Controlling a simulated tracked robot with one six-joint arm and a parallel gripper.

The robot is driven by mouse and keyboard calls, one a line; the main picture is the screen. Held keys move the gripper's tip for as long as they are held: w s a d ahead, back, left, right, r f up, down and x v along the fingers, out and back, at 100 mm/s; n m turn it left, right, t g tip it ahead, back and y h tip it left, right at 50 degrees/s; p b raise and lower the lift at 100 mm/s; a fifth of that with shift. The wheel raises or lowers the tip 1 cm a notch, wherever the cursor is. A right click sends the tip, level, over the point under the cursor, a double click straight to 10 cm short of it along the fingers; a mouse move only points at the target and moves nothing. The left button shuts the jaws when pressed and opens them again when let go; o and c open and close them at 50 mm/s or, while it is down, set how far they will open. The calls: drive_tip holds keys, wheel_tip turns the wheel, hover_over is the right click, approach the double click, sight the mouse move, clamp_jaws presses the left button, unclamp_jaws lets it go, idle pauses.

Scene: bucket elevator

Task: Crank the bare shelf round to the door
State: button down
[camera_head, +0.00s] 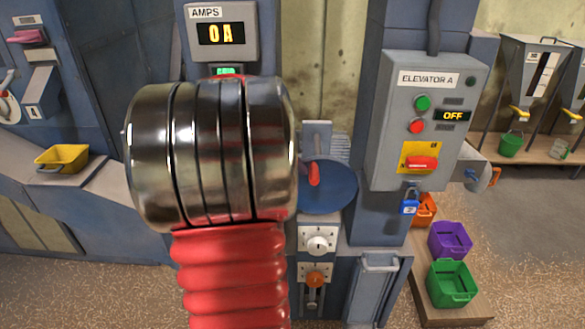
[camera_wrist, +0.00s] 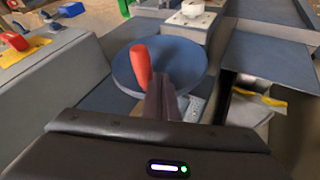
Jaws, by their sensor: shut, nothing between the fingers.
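The crank is a blue disc (camera_head: 327,196) with an upright red handle (camera_head: 314,173). In the wrist view the disc (camera_wrist: 185,58) lies below my fingers and the red handle (camera_wrist: 141,66) stands just left of them. My gripper (camera_wrist: 160,82) is shut and empty, its fingertips over the disc close to the handle. I cannot tell whether they touch it. In the wrist view a dark opening (camera_wrist: 262,90) at the right shows something yellow inside. I cannot make out a bare shelf or tell whether this is the door.
The Elevator A panel (camera_head: 420,130) reads OFF, with a red switch (camera_head: 421,163) and a blue padlock (camera_head: 409,204). The amps display (camera_head: 221,34) reads 0A. Purple (camera_head: 450,240) and green (camera_head: 452,282) bins stand at lower right. My arm blocks the middle of the head view.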

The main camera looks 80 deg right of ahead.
drive_tip(key=shift+s+d+r, duration=0.15)
drive_tip(key=shift+s+r, duration=0.15)
drive_tip(key=shift+s, duration=0.25)
drive_tip(key=shift+s+d+r, duration=0.1)
drive_tip(key=shift+s+r, duration=0.15)
drive_tip(key=shift+s, duration=0.35)
drive_tip(key=shift+s+d+r, duration=0.15)
drive_tip(key=shift+s+r, duration=0.15)
drive_tip(key=shift+s, duration=0.25)
drive_tip(key=shift+w+a+r, duration=0.1)
drive_tip(key=shift+w, duration=0.45)
approach(316, 167)
drive_tip(key=d+r+v, duration=0.1)
drive_tip(key=v, duration=0.4)
drive_tip(key=shift+s+a+f, duration=0.1)
drive_tip(key=shift+s+f, duration=0.05)
drive_tip(key=shift+s, duration=0.05)
